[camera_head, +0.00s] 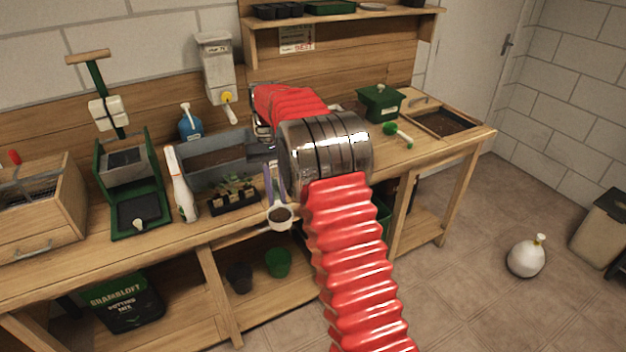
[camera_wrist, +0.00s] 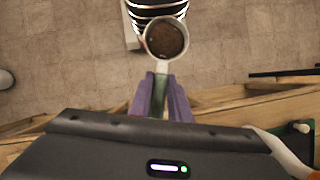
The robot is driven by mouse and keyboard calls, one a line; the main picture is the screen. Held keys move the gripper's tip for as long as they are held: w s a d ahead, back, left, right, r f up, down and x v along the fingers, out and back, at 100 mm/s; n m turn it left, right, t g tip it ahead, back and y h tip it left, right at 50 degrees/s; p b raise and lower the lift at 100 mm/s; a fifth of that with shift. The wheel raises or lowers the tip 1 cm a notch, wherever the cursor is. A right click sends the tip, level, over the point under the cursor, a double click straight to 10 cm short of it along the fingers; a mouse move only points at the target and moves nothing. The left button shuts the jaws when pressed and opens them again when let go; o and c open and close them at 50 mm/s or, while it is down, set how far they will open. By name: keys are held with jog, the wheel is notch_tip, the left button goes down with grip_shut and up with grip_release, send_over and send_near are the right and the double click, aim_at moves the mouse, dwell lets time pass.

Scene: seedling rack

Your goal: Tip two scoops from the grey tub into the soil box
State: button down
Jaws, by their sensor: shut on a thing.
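My gripper (camera_head: 272,186) is in front of the bench edge, its purple fingers pointing down. It is shut on the handle of a scoop (camera_head: 279,227), which also shows in the wrist view (camera_wrist: 164,66). The scoop has a pale round cup with brown soil in it, and looks about level. An open grey tub (camera_head: 207,178) stands on the bench behind the gripper; my arm hides its right part. A wooden box with dark soil, likely the soil box (camera_head: 470,119), is at the bench's right end.
A green lidded box (camera_head: 380,103) and a green-headed brush (camera_head: 397,134) are on the right. A dispenser (camera_head: 218,67) hangs on the back wall. Pots stand on the lower shelf.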

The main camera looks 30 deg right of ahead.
jog(key=s+a+n+h, duration=0.1)
jog(key=s+a+n, duration=0.1)
jog(key=a, duration=0.5)
jog(key=shift+a+f+n, duration=0.25)
jog(key=shift+f+n, duration=0.1)
jog(key=shift+n, duration=0.15)
jog(key=shift+d, duration=0.1)
